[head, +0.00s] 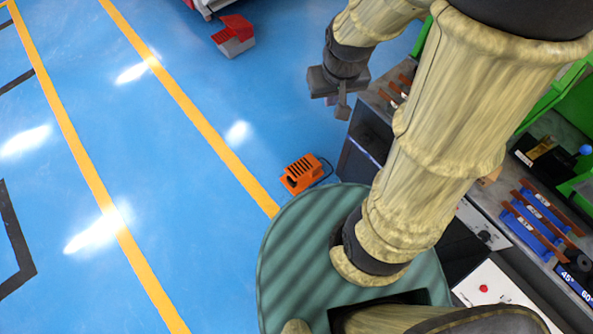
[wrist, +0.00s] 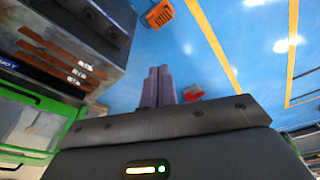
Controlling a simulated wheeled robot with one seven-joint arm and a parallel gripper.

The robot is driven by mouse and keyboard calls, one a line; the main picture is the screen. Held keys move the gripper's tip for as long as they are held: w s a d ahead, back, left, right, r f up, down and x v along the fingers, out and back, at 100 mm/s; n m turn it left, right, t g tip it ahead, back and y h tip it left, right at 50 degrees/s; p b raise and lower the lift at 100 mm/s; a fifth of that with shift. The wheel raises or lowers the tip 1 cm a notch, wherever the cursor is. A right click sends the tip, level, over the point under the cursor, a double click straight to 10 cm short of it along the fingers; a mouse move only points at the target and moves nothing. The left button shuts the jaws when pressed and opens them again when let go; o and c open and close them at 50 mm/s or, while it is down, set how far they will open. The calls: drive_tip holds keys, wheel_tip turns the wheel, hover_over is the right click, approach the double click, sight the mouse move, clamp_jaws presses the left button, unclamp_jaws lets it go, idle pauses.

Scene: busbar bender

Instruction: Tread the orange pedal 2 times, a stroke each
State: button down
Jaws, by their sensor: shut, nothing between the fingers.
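The orange pedal (head: 302,174) sits on the blue floor in the middle of the head view, left of the machine bench and just beyond my green round base. Dark slots show on its top and a dark cable runs from its right side. It also shows at the top of the wrist view (wrist: 159,14). My gripper (head: 342,112) hangs above and to the right of the pedal in the head view, apart from it. In the wrist view my two fingers (wrist: 158,86) are together, with nothing between them.
A bench with copper bars on blue supports (head: 534,222) and a green machine stands at the right. A red and grey pedal-like object (head: 234,35) lies on the floor at the top. Yellow lines (head: 190,105) cross the floor. The floor left of the orange pedal is clear.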

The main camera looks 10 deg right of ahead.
drive_tip(key=w+f+n+g+b, duration=0.1)
drive_tip(key=w+f+b, duration=0.4)
drive_tip(key=f+b, duration=0.55)
drive_tip(key=w+a+f+n+b, duration=0.1)
drive_tip(key=w+f+b, duration=0.5)
drive_tip(key=f, duration=0.7)
drive_tip(key=w+f+n+g+b, duration=0.1)
drive_tip(key=w+f+b, duration=0.4)
drive_tip(key=f+b, duration=0.55)
drive_tip(key=n+g+y+b, duration=0.2)
drive_tip(key=n+b, duration=0.1)
drive_tip(key=b, duration=1.9)
hover_over(295, 172)
drive_tip(key=w+d, duration=0.2)
drive_tip(key=d, duration=0.1)
drive_tip(key=w+d+f+x, duration=0.1)
drive_tip(key=w+d+x, duration=0.1)
drive_tip(key=x, duration=1)
drive_tip(key=w+d+x, duration=0.1)
drive_tip(key=d+x, duration=0.1)
drive_tip(key=x, duration=1.1)
drive_tip(key=w+d+f+x, duration=0.1)
drive_tip(key=w+d+x, duration=0.1)
drive_tip(key=x, duration=1)
drive_tip(key=shift+d+r, duration=0.1)
drive_tip(key=shift+d, duration=0.05)
